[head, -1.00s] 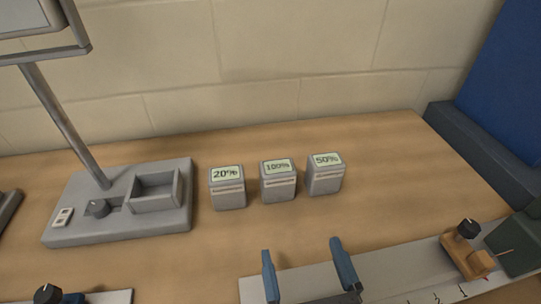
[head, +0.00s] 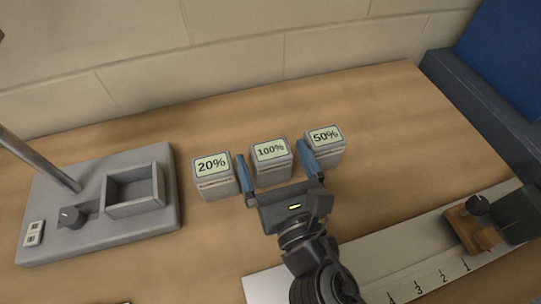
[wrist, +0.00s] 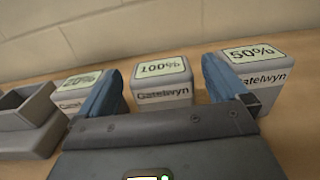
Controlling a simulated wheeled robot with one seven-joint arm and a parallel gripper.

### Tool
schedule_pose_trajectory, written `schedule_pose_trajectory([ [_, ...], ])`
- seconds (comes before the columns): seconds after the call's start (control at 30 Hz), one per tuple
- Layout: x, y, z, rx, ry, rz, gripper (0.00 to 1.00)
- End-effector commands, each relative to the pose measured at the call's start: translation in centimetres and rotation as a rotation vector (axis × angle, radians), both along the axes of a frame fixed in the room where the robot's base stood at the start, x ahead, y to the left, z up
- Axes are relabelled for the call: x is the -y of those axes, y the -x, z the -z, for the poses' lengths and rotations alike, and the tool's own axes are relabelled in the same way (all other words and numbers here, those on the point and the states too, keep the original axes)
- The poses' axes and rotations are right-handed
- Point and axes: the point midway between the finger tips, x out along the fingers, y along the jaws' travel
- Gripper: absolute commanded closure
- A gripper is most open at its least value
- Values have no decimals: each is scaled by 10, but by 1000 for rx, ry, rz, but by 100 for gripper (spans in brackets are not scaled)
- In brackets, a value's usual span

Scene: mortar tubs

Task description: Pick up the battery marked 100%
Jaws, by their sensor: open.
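The battery marked 100% (head: 271,161) is a grey block with a pale green label on top. It stands upright in the middle of a row of three on the wooden bench. The 20% battery (head: 214,178) is to its left and the 50% battery (head: 325,145) to its right. My gripper (head: 275,164) is open, with one blue finger on each side of the 100% battery, in the gaps to its neighbours. In the wrist view the 100% battery (wrist: 163,82) sits between the fingers, ahead of the palm. I cannot tell whether the fingers touch any battery.
A grey device (head: 110,230) with a knob and an open square socket (head: 134,190) stands at the left. A numbered pale scale strip (head: 400,268) with an orange-brown slider (head: 470,232) lies at the front right. The bench behind the batteries is clear up to the wall.

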Motion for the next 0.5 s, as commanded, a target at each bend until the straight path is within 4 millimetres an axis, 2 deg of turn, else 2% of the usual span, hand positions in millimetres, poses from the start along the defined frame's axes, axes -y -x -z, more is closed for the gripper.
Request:
schedule_pose_trajectory([
  [0.1,-5,-16,-2,0,-1,1,0],
  [0.2,-6,-22,-1,0,-1,0,0],
  [0.43,-7,-23,0,-1,-1,0,0],
  [0.5,-7,-23,0,-1,-1,0,5],
])
